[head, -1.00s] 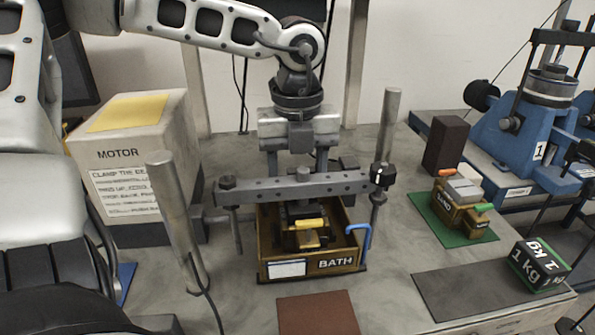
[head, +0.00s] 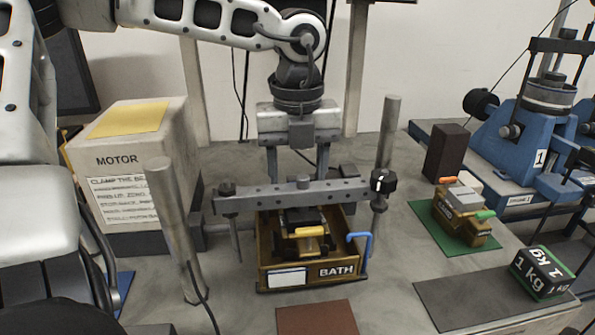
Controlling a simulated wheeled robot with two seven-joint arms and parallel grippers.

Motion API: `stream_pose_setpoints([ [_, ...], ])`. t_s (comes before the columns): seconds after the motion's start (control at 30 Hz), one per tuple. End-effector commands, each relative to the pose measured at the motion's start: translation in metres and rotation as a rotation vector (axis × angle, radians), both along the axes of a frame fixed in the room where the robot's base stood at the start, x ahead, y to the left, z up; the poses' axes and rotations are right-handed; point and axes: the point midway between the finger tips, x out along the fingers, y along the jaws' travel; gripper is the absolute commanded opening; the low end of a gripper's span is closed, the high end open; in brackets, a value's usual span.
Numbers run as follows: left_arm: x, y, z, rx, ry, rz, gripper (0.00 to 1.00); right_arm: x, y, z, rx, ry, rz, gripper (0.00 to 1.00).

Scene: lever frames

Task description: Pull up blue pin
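The blue pin (head: 369,243) is a small bent rod at the right front corner of the brown bath (head: 300,283). Its bent top stands above the rim, and its lower part runs down beside the bath's right side. My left gripper (head: 298,165) points down above and behind the grey crossbar (head: 265,196), left of the pin and apart from it. Its two fingers are spread with nothing seen between them; their tips are partly hidden by the crossbar. My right gripper is not in view.
Upright posts (head: 172,225) and (head: 388,150) flank the crossbar. A motor box (head: 125,160) stands left. The front centre has a brown mat (head: 315,318).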

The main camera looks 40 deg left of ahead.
Motion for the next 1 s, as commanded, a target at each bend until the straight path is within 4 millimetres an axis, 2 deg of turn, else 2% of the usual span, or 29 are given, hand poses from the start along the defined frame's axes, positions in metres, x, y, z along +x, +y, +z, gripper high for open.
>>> stream_pose_setpoints([
  [0.17,0.0,0.0,0.002,0.001,0.001,0.0,0.55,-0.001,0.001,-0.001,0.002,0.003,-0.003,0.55],
  [0.27,0.001,0.0,0.013,0.002,-0.003,0.0,0.55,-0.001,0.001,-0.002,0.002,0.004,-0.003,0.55],
  [0.37,0.001,0.0,0.031,0.001,-0.006,0.002,0.55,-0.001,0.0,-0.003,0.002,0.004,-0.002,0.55],
  [0.7,0.0,0.0,0.114,0.002,-0.004,0.002,0.55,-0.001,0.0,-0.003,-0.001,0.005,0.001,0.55],
  [0.9,0.0,0.0,0.147,0.001,-0.002,0.002,0.55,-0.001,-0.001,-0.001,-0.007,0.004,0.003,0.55],
  [1.0,0.0,0.0,0.155,0.001,-0.001,0.001,0.55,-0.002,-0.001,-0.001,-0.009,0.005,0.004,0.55],
])
